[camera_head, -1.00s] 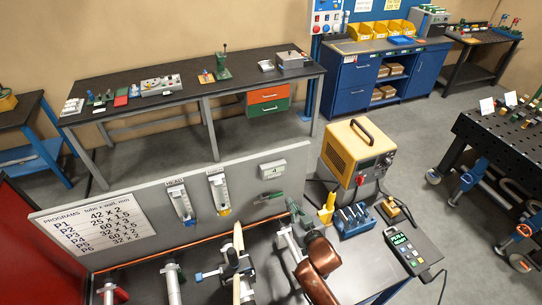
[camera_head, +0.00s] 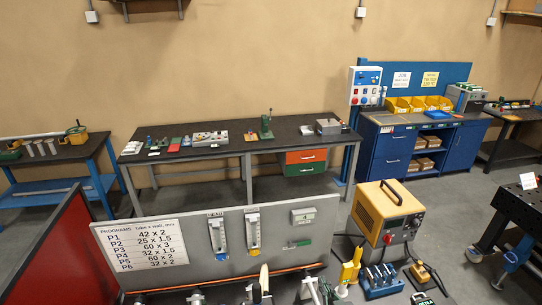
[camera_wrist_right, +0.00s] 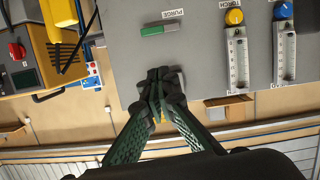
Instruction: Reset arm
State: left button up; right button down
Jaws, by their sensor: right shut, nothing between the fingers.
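My right gripper (camera_wrist_right: 158,76) shows in the right wrist view with its dark green fingers together at the tips and nothing between them. Behind the tips is the grey panel (camera_wrist_right: 195,85). In the head view the right gripper (camera_head: 326,289) is only a small dark green part at the bottom edge, in front of the panel (camera_head: 285,215); the rest is cut off. My left gripper is not in view.
A yellow power unit (camera_head: 388,212) stands right of the panel, with a blue tool holder (camera_head: 381,284) and a yellow bottle (camera_head: 350,268) near it. The panel carries two flowmeters and a green handle (camera_wrist_right: 158,29). A long bench (camera_head: 225,150) stands behind.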

jog(key=s+d+f+m+g+h, duration=0.15)
jog(key=s+d+f+g, duration=0.25)
jog(key=s+d+f, duration=0.5)
jog(key=s+d+f+m+g+h, duration=0.1)
jog(key=s+d+f+g+h, duration=0.15)
jog(key=s+d+f, duration=0.6)
jog(key=s+f+g, duration=0.2)
jog(key=s+g, duration=0.3)
jog(key=s, duration=1.2)
notch_tip(320, 180, down, 35)
jog(key=a+y+b, duration=0.1)
jog(key=b, duration=0.8)
pick_arm(q)
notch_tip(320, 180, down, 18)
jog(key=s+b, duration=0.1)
jog(key=b, duration=0.8)
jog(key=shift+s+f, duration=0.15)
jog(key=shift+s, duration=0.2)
pick_arm(e)
jog(key=s+f+g, duration=0.1)
jog(key=s+f, duration=0.9)
jog(key=f, duration=0.5)
jog(key=s+f+g, duration=0.1)
jog(key=s+f, duration=1)
jog(key=f, duration=0.4)
jog(key=shift+a+n, duration=0.2)
jog(key=shift+n, duration=0.25)
jog(key=shift+f+g, duration=0.1)
jog(key=shift+g, duration=0.15)
